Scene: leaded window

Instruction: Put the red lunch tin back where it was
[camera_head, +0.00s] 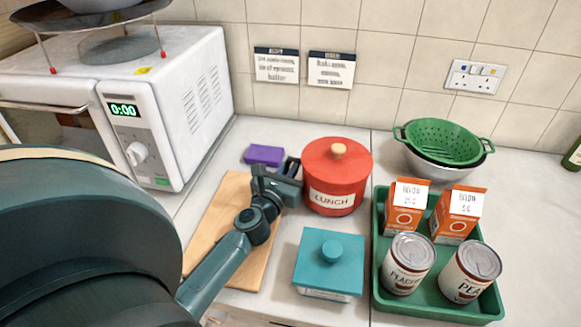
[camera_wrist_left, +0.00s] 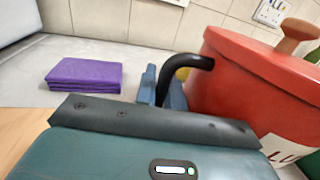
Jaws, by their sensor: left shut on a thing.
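The red lunch tin (camera_head: 350,172) is a round red canister with a wooden knob and a LUNCH label. It is upright on or just above the counter, left of the green tray; I cannot tell if its base touches. In the left wrist view the tin (camera_wrist_left: 235,88) fills the right side. My left gripper (camera_head: 290,168) is at the tin's left side. In the left wrist view its blue fingers (camera_wrist_left: 163,88) are closed around a black curved handle (camera_wrist_left: 190,63) that meets the tin's side. My right gripper is out of view.
A purple cloth (camera_head: 264,155) and wooden board (camera_head: 225,205) lie left of the tin. A teal square tin (camera_head: 328,262) stands in front. The green tray (camera_head: 438,308) holds cartons and cans on the right. A green colander (camera_head: 445,140) is behind it, a microwave (camera_head: 175,75) at left.

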